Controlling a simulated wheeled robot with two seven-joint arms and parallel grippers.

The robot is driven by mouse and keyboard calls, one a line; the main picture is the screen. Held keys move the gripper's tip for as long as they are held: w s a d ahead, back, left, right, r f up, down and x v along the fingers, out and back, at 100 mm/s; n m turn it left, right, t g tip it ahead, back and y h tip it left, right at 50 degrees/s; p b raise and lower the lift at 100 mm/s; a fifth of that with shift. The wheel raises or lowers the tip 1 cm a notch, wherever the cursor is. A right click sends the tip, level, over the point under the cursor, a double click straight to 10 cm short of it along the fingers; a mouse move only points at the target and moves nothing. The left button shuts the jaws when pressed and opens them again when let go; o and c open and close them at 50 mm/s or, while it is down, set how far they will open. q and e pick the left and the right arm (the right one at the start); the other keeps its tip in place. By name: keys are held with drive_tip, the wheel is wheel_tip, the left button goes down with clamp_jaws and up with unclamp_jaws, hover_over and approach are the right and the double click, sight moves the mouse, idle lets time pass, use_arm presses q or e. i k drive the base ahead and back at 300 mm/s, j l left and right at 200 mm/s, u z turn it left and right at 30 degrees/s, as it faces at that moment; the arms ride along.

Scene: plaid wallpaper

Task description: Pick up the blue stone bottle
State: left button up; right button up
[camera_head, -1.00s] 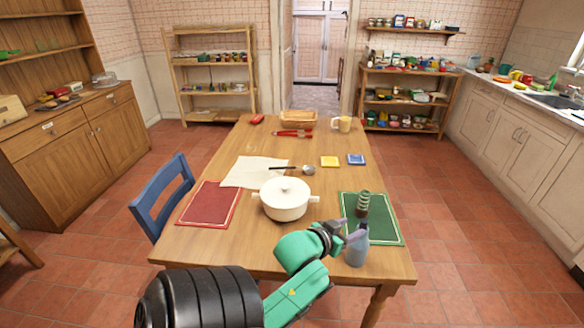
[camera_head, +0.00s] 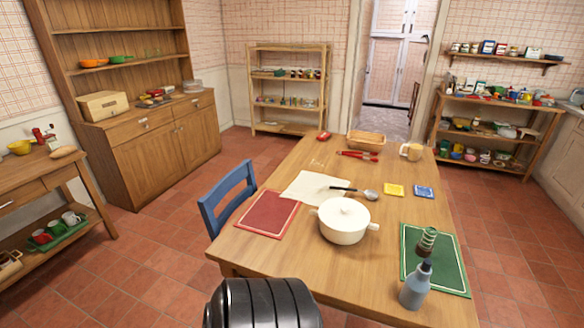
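The blue-grey stone bottle (camera_head: 415,288) with a dark top stands upright on the wooden table (camera_head: 330,272), near the front right edge. It stands at the near left corner of the green mat (camera_head: 452,272). Nothing is holding it. Neither of my grippers is in view. A black, ribbed part of my arm (camera_head: 262,303) shows at the bottom middle, left of the bottle and apart from it.
A dark green spiral-shaped object (camera_head: 427,240) stands on the green mat just behind the bottle. A red mat (camera_head: 268,214) and blue chair (camera_head: 228,197) are at the table's left.

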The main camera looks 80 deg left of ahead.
sight(416, 287)
drive_tip(key=u, duration=1.25)
